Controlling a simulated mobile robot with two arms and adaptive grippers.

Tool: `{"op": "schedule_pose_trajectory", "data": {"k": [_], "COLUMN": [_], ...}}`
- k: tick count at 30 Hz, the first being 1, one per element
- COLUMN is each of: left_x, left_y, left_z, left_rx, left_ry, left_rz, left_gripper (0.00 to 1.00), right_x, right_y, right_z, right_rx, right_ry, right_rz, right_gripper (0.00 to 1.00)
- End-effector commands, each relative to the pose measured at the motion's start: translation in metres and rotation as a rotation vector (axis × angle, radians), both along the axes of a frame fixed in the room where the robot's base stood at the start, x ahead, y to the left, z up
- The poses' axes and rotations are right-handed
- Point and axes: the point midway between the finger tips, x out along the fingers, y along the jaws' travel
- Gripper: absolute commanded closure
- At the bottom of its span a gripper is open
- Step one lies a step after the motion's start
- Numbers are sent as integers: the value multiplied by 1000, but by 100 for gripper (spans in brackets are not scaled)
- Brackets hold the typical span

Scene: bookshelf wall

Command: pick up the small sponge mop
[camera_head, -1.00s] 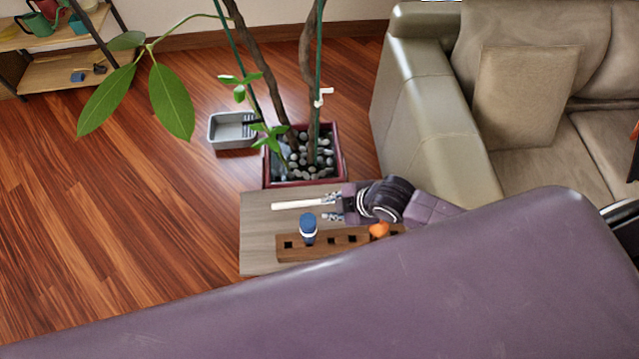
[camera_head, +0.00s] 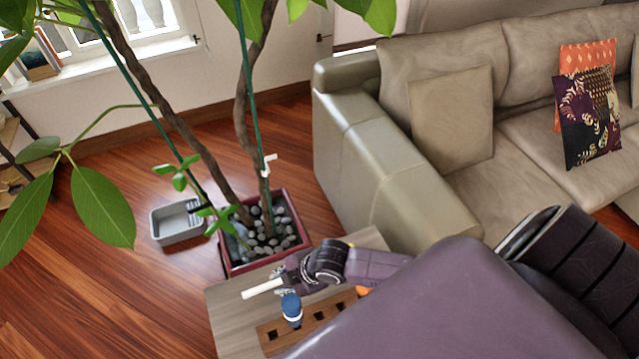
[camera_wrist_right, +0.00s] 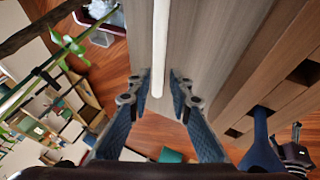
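A thin white handle (camera_head: 262,288) lies on the small wooden table (camera_head: 228,300); it looks like part of the small sponge mop, but I see no sponge head. My right gripper (camera_head: 281,279) is low over the table at the right end of this handle. In the right wrist view, my right gripper (camera_wrist_right: 158,82) is open, with the white handle (camera_wrist_right: 160,45) running between its two fingers and a gap on each side. I cannot tell how far the fingertips are above the tabletop. My left gripper is not in view.
A wooden rack with square holes (camera_head: 270,338) stands on the table, holding a blue-and-white item (camera_head: 291,308). An orange item (camera_head: 362,290) is beside my right arm. A potted plant (camera_head: 226,262), a grey tray (camera_head: 178,222) and a sofa (camera_head: 350,170) stand close by.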

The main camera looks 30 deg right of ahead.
Motion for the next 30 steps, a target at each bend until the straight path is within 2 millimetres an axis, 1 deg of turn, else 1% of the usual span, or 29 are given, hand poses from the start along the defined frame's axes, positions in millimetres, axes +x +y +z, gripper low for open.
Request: {"op": "schedule_pose_trajectory", "data": {"k": [8,9,13,23,28,30], "left_x": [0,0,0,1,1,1], "left_y": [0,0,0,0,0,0], "left_z": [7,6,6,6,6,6], "left_rx": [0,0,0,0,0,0], "left_ry": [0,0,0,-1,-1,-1], "left_rz": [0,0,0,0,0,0], "left_gripper": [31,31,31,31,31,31], "right_x": [14,16,20,22,21,21], "right_y": [8,9,13,14,14,13], "right_z": [-23,-28,-38,-43,-44,-44], "right_rx": [2,1,0,0,-1,-2], "right_ry": [0,1,0,0,1,1], "right_rz": [-1,-2,-1,0,0,0], "right_gripper": [81,81,81,81,99,100]}}
